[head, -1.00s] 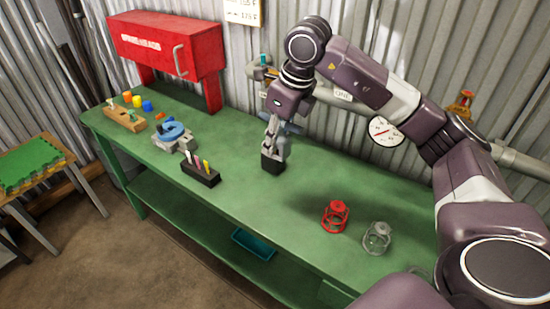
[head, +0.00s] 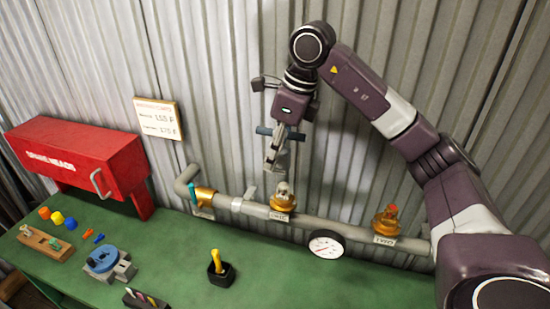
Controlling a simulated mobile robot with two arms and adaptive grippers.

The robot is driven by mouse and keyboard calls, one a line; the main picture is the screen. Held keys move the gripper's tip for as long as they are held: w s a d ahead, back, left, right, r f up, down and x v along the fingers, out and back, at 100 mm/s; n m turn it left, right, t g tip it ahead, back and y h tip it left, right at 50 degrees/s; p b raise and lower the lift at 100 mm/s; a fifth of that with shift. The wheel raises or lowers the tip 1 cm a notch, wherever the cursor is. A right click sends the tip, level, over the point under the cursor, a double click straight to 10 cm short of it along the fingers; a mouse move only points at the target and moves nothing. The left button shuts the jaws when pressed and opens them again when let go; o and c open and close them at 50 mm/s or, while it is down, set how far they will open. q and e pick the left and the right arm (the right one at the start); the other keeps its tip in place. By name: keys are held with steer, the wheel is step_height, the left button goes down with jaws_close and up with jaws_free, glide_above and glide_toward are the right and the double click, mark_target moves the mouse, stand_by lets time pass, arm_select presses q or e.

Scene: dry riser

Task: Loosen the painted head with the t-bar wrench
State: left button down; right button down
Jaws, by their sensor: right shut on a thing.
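My right gripper (head: 275,150) is shut on the t-bar wrench (head: 292,135), whose blue-grey crossbar shows at the fingers. It holds the wrench in the air in front of the corrugated wall, above the pipe. Below it, apart from the wrench, a pale grey head (head: 283,188) sits in a brass fitting on the pipe. A second head (head: 390,210), with an orange-red part, sits in a brass fitting further right. Which one is painted I cannot tell for sure. My left gripper is not in view.
A grey pipe (head: 330,227) runs along the wall with a round gauge (head: 326,246) below it. A black holder (head: 221,273) with a yellow tool stands on the green bench (head: 180,250). A red cabinet (head: 75,155) and blue vise (head: 103,260) are at left.

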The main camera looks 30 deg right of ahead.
mark_target(278, 167)
steer(key=shift+w+d+r, duration=0.15)
steer(key=shift+d+r, duration=0.45)
steer(key=shift+r, duration=0.2)
steer(key=shift+s+a+r+p, duration=0.1)
steer(key=shift+s+a+p, duration=0.05)
steer(key=shift+s+p, duration=0.15)
steer(key=shift+b+x, duration=0.5)
steer(key=shift+x, duration=0.25)
step_height(278, 167, down, 3)
steer(key=shift+f+b, duration=0.1)
steer(key=shift+b, duration=1.1)
steer(key=shift+d+f+b, duration=0.25)
steer(key=shift+f+b, duration=0.2)
steer(key=shift+f, duration=0.15)
steer(key=shift+f+b, duration=1.9)
steer(key=shift+f, duration=0.8)
steer(key=shift+r, duration=0.1)
